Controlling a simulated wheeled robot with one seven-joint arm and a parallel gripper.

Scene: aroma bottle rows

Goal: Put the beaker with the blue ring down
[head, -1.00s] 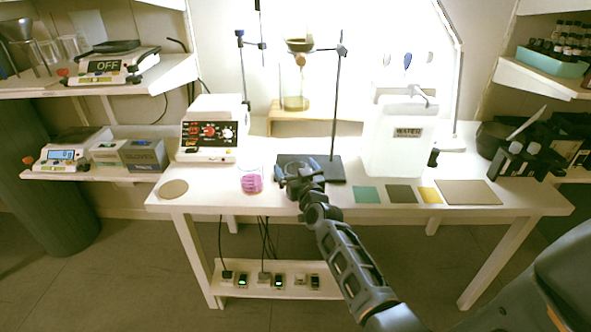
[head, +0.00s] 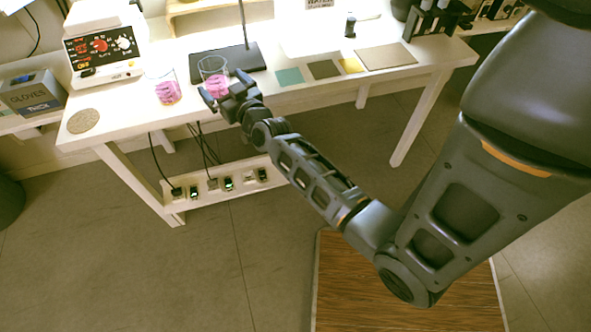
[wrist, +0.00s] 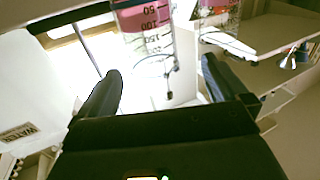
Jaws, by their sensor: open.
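Two clear beakers with pink contents stand on the white table in the head view. The left beaker (head: 166,90) stands apart from my gripper. The right beaker (head: 213,74) stands just beyond my gripper (head: 225,88), by the black stand base. My gripper is open, with its fingers on the near side of the right beaker; I cannot tell whether they touch it. In the wrist view a graduated beaker (wrist: 148,28) shows ahead of the open fingers, with a dark bluish curved line low on it. Another pink beaker (wrist: 215,8) is partly cut off. I cannot tell for sure which carries the blue ring.
The hotplate device (head: 103,50) stands at the left, with a round tan pad (head: 83,121) in front. The black stand base (head: 228,60) is behind the right beaker. Teal (head: 290,76), dark (head: 323,69), yellow and tan (head: 386,56) mats lie to the right.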

